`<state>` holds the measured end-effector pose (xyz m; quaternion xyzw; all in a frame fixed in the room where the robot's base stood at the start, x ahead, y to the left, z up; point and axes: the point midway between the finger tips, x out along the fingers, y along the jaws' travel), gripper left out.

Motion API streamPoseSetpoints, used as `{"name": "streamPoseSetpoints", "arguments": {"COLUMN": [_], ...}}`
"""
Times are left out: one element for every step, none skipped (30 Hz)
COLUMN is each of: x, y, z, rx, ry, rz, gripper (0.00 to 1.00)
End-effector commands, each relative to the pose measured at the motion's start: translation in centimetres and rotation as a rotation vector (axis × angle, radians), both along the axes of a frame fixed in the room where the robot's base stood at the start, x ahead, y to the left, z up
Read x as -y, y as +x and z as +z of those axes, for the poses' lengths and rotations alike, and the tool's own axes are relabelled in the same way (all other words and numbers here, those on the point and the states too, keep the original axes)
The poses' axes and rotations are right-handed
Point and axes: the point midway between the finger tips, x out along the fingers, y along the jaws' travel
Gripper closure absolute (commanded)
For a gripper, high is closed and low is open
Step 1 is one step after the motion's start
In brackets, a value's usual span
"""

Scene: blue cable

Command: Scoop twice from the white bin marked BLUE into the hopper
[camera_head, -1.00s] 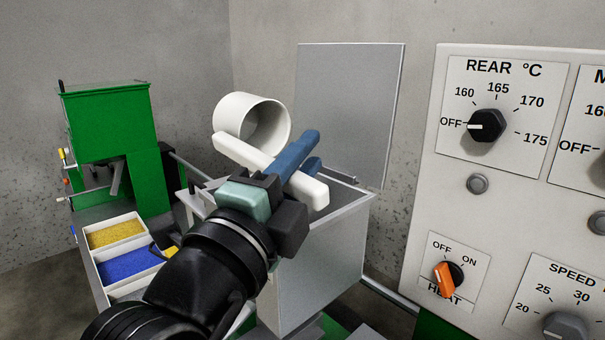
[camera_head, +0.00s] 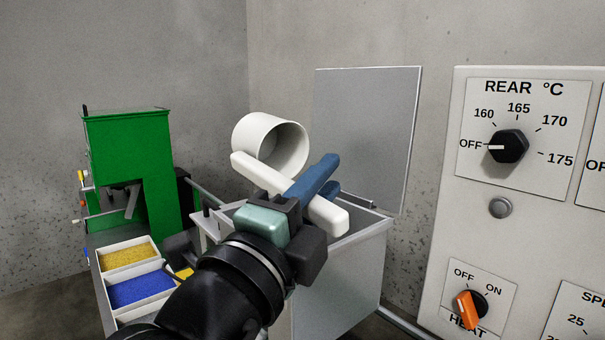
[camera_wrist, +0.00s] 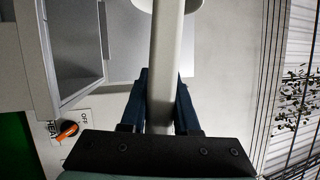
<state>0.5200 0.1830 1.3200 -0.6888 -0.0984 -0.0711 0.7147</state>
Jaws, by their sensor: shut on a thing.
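My gripper (camera_head: 318,179) has blue fingers that are shut on the handle of a white scoop (camera_head: 258,130). The scoop's round cup is tipped on its side, its mouth turned toward the right and the camera; the inside that shows looks bare. The grey metal hopper (camera_head: 342,270) stands behind and below the gripper, its lid (camera_head: 368,130) raised. The scoop hides part of the hopper's opening. The white bin with blue pellets (camera_head: 140,292) is at lower left; no marking is readable. In the wrist view the scoop handle (camera_wrist: 165,70) runs up between the fingers.
A white bin of yellow pellets (camera_head: 127,256) is beyond the blue one. A green machine (camera_head: 125,150) stands behind the bins. A control panel (camera_head: 440,235) with dials and an orange heat switch (camera_head: 468,310) fills the right side.

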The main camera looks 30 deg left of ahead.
Motion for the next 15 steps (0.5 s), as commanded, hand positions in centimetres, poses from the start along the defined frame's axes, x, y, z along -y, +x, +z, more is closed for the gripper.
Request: {"name": "streamPoseSetpoints", "arguments": {"x": [-0.1, -0.2, -0.3, -0.4, -0.4, -0.5, -0.6, -0.7, -0.8, -0.8, -0.9, -0.9, -1.0, -1.0, -1.1], "y": [-0.1, -0.1, -0.1, -0.1, -0.1, -0.1, -0.1, 0.0, 0.0, 0.0, 0.0, 0.0, 0.0, 0.0, 0.1], "z": [0.7, 0.9, 1.4, 1.7, 1.9, 2.2, 2.5, 2.6, 2.7, 2.8, 2.9, 3.0, 3.0, 3.1, 3.2], "rx": [0.0, -0.006, -0.013, -0.018, -0.025, -0.035, -0.042, -0.049, -0.058, -0.063, -0.069, -0.074, -0.078, -0.083, -0.087], "ry": [-0.014, -0.029, -0.053, -0.071, -0.09, -0.116, -0.134, -0.151, -0.172, -0.187, -0.199, -0.214, -0.223, -0.232, -0.242], "rz": [0.0, -0.003, -0.004, -0.005, -0.006, -0.006, -0.006, -0.005, -0.003, -0.001, 0.001, 0.002, 0.003, 0.003, 0.005], "gripper": [1.0, 1.0, 1.0, 1.0, 1.0, 1.0, 1.0, 1.0, 1.0, 1.0, 1.0, 1.0, 1.0, 1.0, 1.0]}}
